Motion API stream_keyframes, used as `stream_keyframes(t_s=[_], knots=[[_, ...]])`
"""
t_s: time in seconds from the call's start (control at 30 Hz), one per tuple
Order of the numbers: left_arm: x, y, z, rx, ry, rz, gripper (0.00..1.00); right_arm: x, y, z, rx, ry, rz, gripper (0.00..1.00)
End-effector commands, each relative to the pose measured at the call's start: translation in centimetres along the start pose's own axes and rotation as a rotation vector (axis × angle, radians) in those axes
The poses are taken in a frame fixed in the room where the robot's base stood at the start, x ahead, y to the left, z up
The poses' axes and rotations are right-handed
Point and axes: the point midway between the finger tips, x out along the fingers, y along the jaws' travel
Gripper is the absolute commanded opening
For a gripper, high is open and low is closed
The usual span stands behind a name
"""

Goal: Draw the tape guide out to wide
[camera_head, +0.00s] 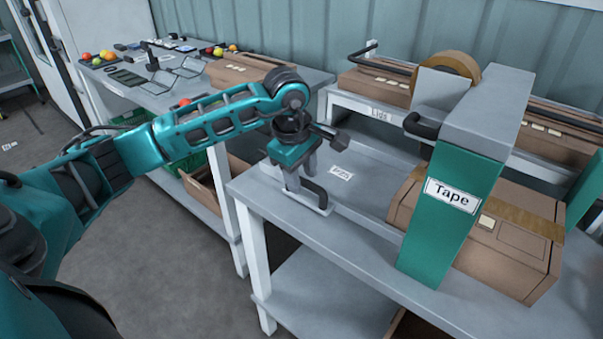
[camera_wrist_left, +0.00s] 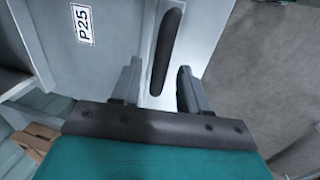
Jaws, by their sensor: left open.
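The tape machine (camera_head: 452,205) is a teal and grey arch labelled "Tape" over the table. A dark bar handle (camera_head: 316,193) stands on a grey plate at the table's near left corner, likely the tape guide's handle. My left gripper (camera_head: 303,178) is open and points down over it. In the left wrist view the same handle (camera_wrist_left: 167,52) runs lengthwise ahead of my open fingers (camera_wrist_left: 158,88), its near end between them with a gap on each side. A "P25" label (camera_wrist_left: 82,24) lies on the grey surface to the left. My right gripper is not in view.
A taped cardboard box (camera_head: 500,245) lies under the arch. A "Lids" shelf (camera_head: 375,113) with flat cartons stands behind. Another table (camera_head: 150,98) at the back left holds tomatoes and tools.

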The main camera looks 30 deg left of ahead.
Motion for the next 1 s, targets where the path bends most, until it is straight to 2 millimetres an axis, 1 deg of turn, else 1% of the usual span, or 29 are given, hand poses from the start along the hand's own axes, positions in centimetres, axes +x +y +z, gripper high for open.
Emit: stream_keyframes(t_s=[0.17,0.6,0.63,1.0], knots=[[0.0,0.0,0.02,0.0,0.0,0.0,0.44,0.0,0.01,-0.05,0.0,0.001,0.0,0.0],[-0.05,0.01,0.03,0.0,-0.001,0.0,0.02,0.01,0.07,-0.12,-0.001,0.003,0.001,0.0],[-0.05,0.01,0.03,0.0,-0.001,0.0,0.0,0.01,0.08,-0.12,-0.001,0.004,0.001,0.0],[-0.06,0.02,0.03,0.0,-0.001,0.0,0.0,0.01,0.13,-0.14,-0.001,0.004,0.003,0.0]])
